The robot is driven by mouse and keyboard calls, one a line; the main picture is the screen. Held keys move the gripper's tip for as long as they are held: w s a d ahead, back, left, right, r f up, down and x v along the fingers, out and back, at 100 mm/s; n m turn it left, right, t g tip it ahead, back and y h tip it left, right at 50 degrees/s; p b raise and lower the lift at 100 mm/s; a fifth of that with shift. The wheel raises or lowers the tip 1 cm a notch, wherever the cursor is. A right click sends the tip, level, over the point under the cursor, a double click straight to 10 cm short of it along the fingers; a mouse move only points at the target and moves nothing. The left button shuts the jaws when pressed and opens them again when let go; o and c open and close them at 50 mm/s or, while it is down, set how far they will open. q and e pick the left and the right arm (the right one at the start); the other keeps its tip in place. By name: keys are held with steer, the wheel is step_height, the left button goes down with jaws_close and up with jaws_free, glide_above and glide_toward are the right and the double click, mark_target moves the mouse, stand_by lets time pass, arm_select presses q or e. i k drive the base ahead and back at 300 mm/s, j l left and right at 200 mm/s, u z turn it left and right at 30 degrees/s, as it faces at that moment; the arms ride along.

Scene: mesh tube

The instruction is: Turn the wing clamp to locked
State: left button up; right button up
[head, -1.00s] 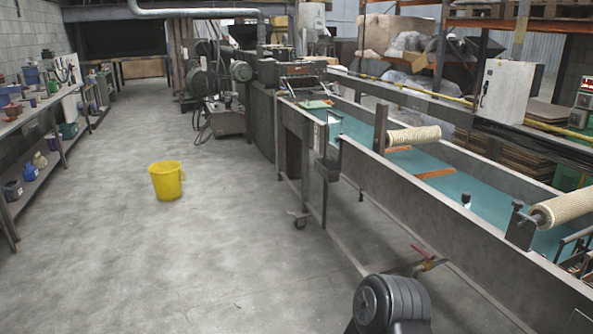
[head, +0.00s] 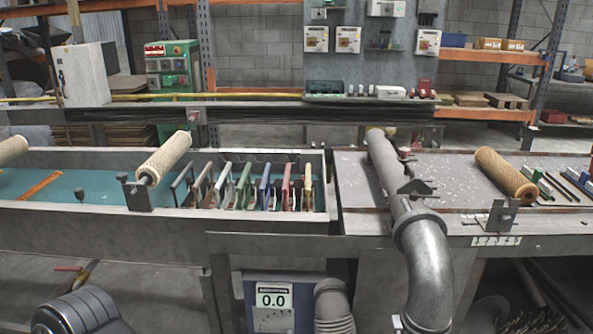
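Neither of my grippers shows in the head view. No part is plainly marked as the wing clamp. A dark, wing-shaped piece (head: 415,187) sits on the grey pipe (head: 382,165) that crosses the bench at right of centre; I cannot tell whether it is the clamp or how it is set. A bracket (head: 138,195) with a small dark knob holds the end of a mesh-wrapped roller (head: 163,158) at the trough's front edge. Another bracket (head: 502,214) stands in front of a second mesh roller (head: 503,172) on the right bench.
A long trough (head: 270,222) with blue-green liquid runs across the left, with several coloured plates (head: 245,185) in its right end. A display box (head: 272,300) reading 0.0 and a ribbed hose (head: 333,305) are below. A dark motor-like unit (head: 85,312) stands at lower left.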

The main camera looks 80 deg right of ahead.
mark_target(424, 191)
steer(key=z, duration=3.95)
